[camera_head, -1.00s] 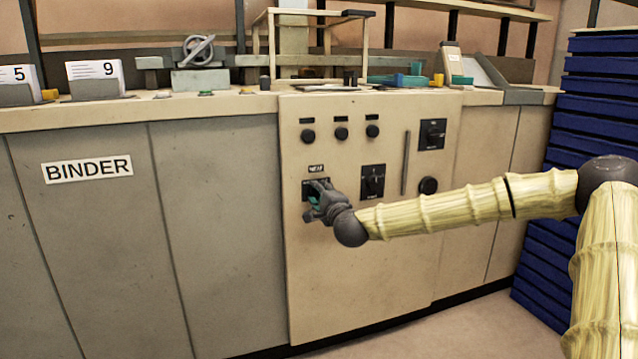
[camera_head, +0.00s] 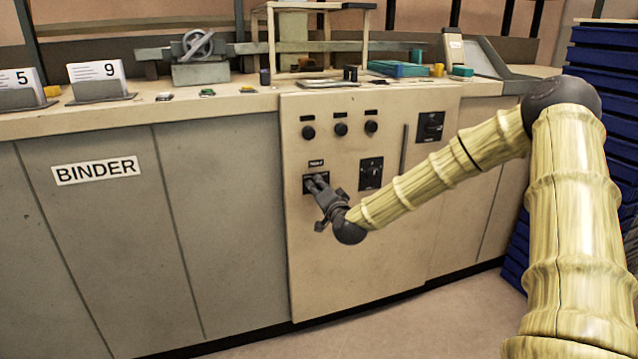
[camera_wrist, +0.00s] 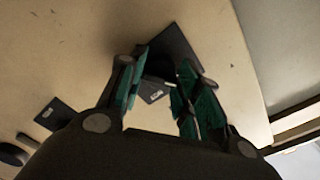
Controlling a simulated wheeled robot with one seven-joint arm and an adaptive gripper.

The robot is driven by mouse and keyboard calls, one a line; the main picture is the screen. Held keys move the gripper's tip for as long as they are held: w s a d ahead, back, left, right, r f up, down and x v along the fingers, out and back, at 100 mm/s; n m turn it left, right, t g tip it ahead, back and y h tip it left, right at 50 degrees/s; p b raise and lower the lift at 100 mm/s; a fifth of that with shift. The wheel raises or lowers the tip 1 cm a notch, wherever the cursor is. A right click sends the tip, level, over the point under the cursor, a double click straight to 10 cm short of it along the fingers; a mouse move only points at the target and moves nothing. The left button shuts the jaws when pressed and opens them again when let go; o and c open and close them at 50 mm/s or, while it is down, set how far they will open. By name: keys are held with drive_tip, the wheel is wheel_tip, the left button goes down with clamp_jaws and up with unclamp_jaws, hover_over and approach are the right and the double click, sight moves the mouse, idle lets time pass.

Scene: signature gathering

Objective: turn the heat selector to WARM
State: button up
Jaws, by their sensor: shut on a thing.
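The selector (camera_head: 308,186) is a dark square plate with a knob, low on the left of the cream control panel (camera_head: 350,240). The small label above it is too blurred to read surely. My gripper (camera_head: 317,183) is at its front and hides most of the knob. In the wrist view my gripper (camera_wrist: 158,80) has its teal-padded fingers on both sides of the dark knob, shut on it. The selector's plate (camera_wrist: 180,48) shows beyond the fingers there. Its setting cannot be read.
A similar selector (camera_head: 371,173) sits just right, behind my forearm. Round knobs (camera_head: 340,129) line the panel above, and another switch (camera_head: 430,126) is at upper right. A vertical slot (camera_head: 405,150) lies between. Blue stacked trays (camera_head: 600,100) stand at the right.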

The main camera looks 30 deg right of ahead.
drive_tip(key=shift+f+n, duration=0.15)
drive_tip(key=shift+n, duration=0.25)
drive_tip(key=o, duration=1)
drive_tip(key=shift+s, duration=0.1)
drive_tip(key=v, duration=1.1)
drive_tip(key=shift+s, duration=0.4)
